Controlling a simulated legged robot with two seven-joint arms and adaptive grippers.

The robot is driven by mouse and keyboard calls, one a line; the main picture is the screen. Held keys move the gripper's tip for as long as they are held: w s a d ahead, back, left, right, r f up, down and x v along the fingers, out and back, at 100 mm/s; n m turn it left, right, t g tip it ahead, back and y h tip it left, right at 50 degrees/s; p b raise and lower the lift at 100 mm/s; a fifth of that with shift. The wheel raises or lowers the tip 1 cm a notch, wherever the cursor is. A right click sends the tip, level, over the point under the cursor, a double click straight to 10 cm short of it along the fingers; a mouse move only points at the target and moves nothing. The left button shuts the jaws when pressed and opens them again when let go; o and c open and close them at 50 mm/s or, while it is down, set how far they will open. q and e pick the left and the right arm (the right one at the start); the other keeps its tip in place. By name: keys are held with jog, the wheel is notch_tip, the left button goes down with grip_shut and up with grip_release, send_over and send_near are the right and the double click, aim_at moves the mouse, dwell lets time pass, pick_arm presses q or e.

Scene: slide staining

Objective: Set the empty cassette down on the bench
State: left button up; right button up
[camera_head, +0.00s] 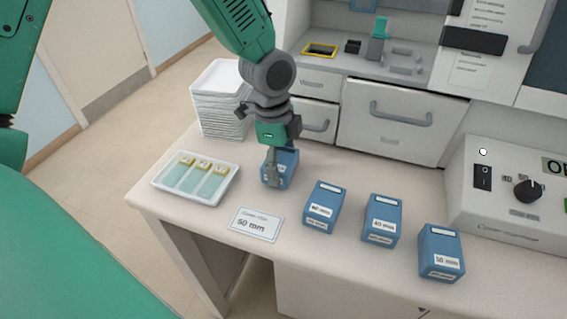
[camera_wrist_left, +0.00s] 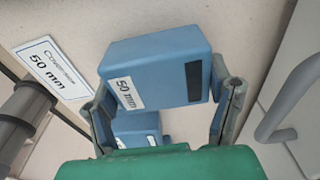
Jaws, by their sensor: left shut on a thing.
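My left gripper (camera_head: 273,168) is shut on a blue box-shaped cassette (camera_head: 290,166) near the back left of the bench (camera_head: 330,165). In the left wrist view the cassette (camera_wrist_left: 155,65) sits between the two fingers, with a white "50 mm" label and a dark slot on its faces. I cannot tell whether its base touches the bench or whether it is empty. My right gripper is not in view.
Three similar blue boxes (camera_head: 322,208) (camera_head: 382,221) (camera_head: 441,253) stand in a row to the right. A "50 mm" card (camera_head: 256,224) lies in front. A slide tray (camera_head: 222,190) and stacked white trays (camera_head: 220,100) are left. A control box (camera_head: 510,190) stands right.

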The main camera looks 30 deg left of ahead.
pick_arm(q)
jog(key=shift+a+f, duration=0.3)
jog(key=shift+f, duration=0.15)
jog(key=shift+w+a, duration=0.1)
jog(key=shift+a, duration=0.2)
jog(key=o, duration=1.3)
jog(key=shift+a+f, duration=0.1)
jog(key=shift+a, duration=0.1)
jog(key=shift+d, duration=0.45)
jog(key=shift+d+r, duration=0.15)
jog(key=shift+r, duration=0.25)
jog(key=r, duration=0.3)
jog(key=a+r, duration=0.1)
jog(key=r, duration=0.3)
jog(key=a+r, duration=0.1)
jog(key=r, duration=0.2)
jog(key=shift+a+r+p, duration=0.15)
jog(key=shift+p, duration=0.15)
jog(key=shift+s+d+r, duration=0.2)
jog(key=shift+r, duration=0.3)
jog(key=shift+d, duration=0.25)
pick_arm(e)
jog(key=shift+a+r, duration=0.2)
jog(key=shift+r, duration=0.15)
pick_arm(q)
jog(key=shift+a, duration=0.2)
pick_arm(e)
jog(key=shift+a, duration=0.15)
